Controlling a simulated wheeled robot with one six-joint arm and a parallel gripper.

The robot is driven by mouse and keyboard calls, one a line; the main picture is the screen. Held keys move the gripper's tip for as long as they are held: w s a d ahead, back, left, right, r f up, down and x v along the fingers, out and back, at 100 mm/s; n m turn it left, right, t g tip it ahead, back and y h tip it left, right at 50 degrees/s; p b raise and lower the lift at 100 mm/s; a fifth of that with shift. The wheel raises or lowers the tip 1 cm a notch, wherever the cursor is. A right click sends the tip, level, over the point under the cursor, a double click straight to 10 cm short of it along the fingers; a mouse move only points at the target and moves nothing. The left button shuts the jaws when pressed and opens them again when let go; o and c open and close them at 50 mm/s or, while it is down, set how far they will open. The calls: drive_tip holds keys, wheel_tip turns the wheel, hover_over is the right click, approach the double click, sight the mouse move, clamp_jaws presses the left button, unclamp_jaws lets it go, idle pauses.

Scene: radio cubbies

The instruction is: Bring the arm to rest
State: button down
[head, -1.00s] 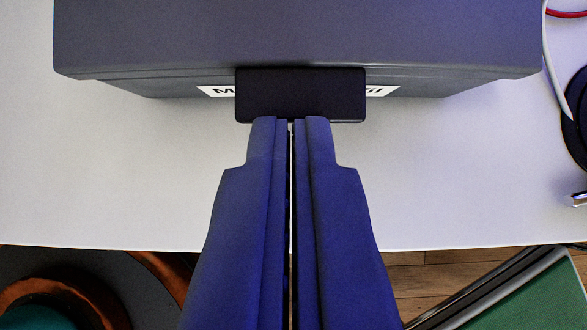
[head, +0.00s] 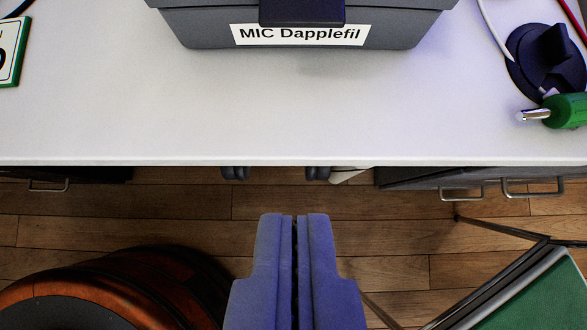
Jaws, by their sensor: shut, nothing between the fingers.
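My gripper (head: 294,218) shows at the bottom middle of the head view, its two blue fingers shut together with nothing between them. It appears in front of the table's near edge, with the wooden floor behind it in the picture. A grey case (head: 200,30) with a dark latch (head: 302,11) and a white label (head: 300,35) reading "MIC Dapplefil" sits on the white table (head: 200,110). The gripper is apart from the case. The top of the case is cut off by the picture's edge.
A green-edged card (head: 10,50) is at the left. Below are a brown round stool (head: 160,290), drawers (head: 480,180) and a green panel (head: 545,295).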

drive_tip(key=w+a+r+t+h, duration=0.1)
drive_tip(key=w+a+r+h, duration=0.1)
drive_tip(key=a+r, duration=0.65)
drive_tip(key=w+a+r+t+h, duration=0.1)
drive_tip(key=a+r, duration=0.5)
drive_tip(key=a, duration=0.6)
drive_tip(key=s+a+r+t+y, duration=0.1)
drive_tip(key=s+a+r+t, duration=0.3)
drive_tip(key=a+r, duration=0.3)
drive_tip(key=s+a+r+m+t+y, duration=0.1)
drive_tip(key=s+a+r+t, duration=0.2)
drive_tip(key=a, duration=0.8)
wheel_tip(320, 180, up, 4)
drive_tip(key=s, duration=0.2)
drive_tip(key=shift+s+t, duration=0.3)
drive_tip(key=shift+t, duration=0.1)
drive_tip(key=shift+a, duration=0.1)
